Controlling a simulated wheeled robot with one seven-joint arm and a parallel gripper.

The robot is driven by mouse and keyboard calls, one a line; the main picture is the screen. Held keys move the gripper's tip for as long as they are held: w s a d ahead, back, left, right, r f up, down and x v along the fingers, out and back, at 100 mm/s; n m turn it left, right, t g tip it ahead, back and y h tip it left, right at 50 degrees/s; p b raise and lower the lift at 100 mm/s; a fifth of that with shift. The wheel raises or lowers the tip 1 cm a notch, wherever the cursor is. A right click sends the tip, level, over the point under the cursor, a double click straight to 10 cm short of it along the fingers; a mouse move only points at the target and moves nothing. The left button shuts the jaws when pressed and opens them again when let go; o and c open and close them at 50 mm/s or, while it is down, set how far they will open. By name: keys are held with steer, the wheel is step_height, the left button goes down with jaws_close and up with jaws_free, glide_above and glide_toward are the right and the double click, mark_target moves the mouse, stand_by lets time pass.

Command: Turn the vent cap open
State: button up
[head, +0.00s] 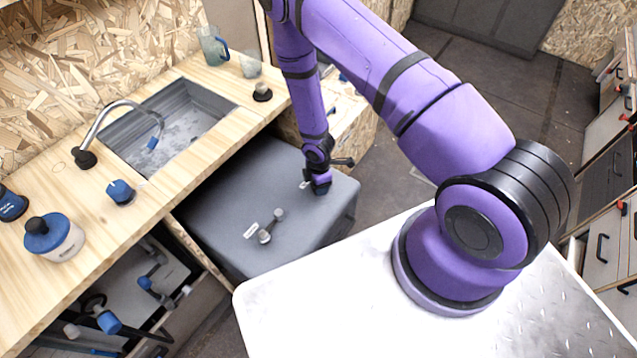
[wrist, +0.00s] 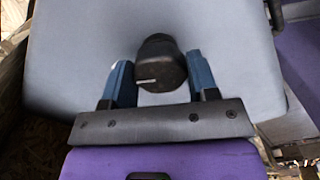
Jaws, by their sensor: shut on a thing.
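The vent cap (wrist: 162,62) is a black round knob with a short pale line on its face. It sits on the grey wheel-arch box (wrist: 75,60), which the head view also shows (head: 235,190). My gripper (wrist: 160,76) has its two blue fingers on either side of the cap, shut on it. In the head view my gripper (head: 319,186) is at the right part of the box top, and it hides most or all of the cap there. The pale line runs roughly across the wrist picture.
A grey handle with a pale label (head: 265,228) is on the box top, front of my gripper. A wooden counter (head: 150,200) with a sink (head: 170,125) and tap (head: 120,110) runs along the left. A white surface (head: 330,290) lies under my arm base.

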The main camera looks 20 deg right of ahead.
steer(key=m, duration=0.5)
steer(key=shift+m, duration=0.3)
steer(key=m, duration=0.5)
steer(key=shift+m, duration=0.4)
steer(key=o, duration=0.9)
steer(key=shift+o, duration=0.2)
step_height(320, 180, up, 11)
steer(key=shift+w, duration=0.1)
stand_by(0.4)
